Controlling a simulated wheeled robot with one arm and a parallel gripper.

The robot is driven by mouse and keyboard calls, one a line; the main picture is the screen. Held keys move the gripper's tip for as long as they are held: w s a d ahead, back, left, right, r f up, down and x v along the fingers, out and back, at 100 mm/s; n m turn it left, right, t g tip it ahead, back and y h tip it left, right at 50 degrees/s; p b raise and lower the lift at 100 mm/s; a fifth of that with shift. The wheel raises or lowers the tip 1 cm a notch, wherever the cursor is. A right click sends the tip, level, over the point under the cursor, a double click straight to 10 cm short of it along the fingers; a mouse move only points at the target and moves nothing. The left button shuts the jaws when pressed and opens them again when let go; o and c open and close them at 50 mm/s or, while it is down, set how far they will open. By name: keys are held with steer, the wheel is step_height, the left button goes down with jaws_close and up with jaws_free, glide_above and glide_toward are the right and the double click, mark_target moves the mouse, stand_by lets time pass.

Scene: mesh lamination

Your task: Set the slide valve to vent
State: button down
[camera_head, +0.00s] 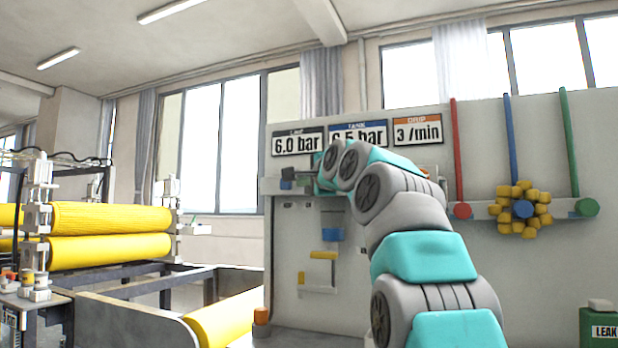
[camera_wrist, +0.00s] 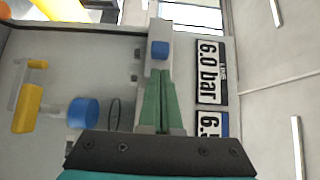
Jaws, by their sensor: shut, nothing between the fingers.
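A small blue block (camera_head: 287,185) sits at the left end of a pale ledge (camera_head: 271,186) on the grey panel, under the "6.0 bar" sign; it looks like the slide valve's knob. In the wrist view the blue block (camera_wrist: 160,49) is just beyond my fingertips. My gripper (camera_wrist: 162,74) has its green fingers together, empty, pointing at the block along the ledge. A small gap shows between tips and block; whether they touch in depth I cannot tell. Two small dark labels (camera_wrist: 137,53) lie beside the block, too small to read. In the head view my arm hides the ledge's right part.
Signs read 6.0 bar (camera_head: 298,144), 6.5 bar (camera_head: 358,135) and 3 /min (camera_head: 417,132). Below the ledge are a blue cylinder (camera_head: 333,234) and a yellow handle (camera_head: 323,255). Red, blue and green levers (camera_head: 458,150) stand right. Yellow rollers (camera_head: 105,218) are left.

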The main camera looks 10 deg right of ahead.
mark_target(291, 183)
steer(key=shift+w+a+p, duration=0.15)
steer(key=shift+w+p, duration=0.2)
steer(key=shift+w, duration=0.7)
steer(key=shift+w+a+p, duration=0.15)
steer(key=shift+w+p, duration=0.15)
steer(key=shift+w, duration=0.75)
steer(key=shift+a, duration=0.15)
